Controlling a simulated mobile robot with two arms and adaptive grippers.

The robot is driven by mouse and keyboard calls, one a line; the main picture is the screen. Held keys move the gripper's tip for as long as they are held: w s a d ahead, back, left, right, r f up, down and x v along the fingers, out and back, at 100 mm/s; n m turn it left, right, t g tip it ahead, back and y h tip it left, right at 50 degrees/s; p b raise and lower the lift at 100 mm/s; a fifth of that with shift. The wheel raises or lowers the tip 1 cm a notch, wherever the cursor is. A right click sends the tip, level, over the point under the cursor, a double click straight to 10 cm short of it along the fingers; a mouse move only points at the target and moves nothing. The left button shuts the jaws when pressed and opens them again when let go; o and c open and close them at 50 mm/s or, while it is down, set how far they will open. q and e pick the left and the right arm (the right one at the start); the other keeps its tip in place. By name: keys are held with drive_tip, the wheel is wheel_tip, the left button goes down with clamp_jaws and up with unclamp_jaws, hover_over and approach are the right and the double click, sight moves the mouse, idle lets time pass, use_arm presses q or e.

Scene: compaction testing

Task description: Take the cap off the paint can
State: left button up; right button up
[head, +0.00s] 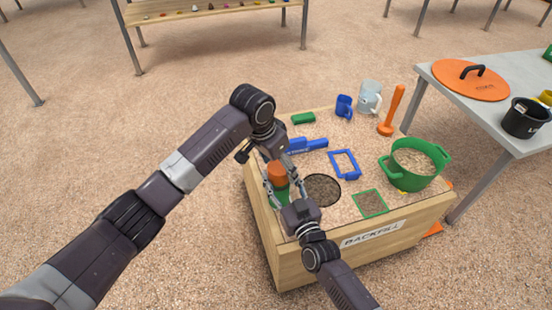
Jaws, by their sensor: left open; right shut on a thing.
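The paint can, a green body (281,194) with an orange cap (277,173) on top, stands at the left side of the wooden box. My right gripper (283,188) reaches in from the front and is shut on the green body. My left gripper (282,158) is above and just behind the cap, pointing down, open. I cannot tell whether its fingers touch the cap. The grippers partly hide the can.
The box (262,222), labelled BACKFILL, holds a round dark hole (323,190), a blue frame (344,165), a green frame (370,202), a green pot (412,172), a blue tool (307,145) and an orange tamper (391,112). A grey table (450,92) stands right.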

use_arm(q)
drive_tip(key=shift+d+f, duration=0.1)
drive_tip(key=shift+f, duration=0.2)
drive_tip(key=shift+c, duration=0.6)
drive_tip(key=c, duration=1.3)
drive_tip(key=shift+o, duration=0.2)
drive_tip(key=shift+r, duration=0.2)
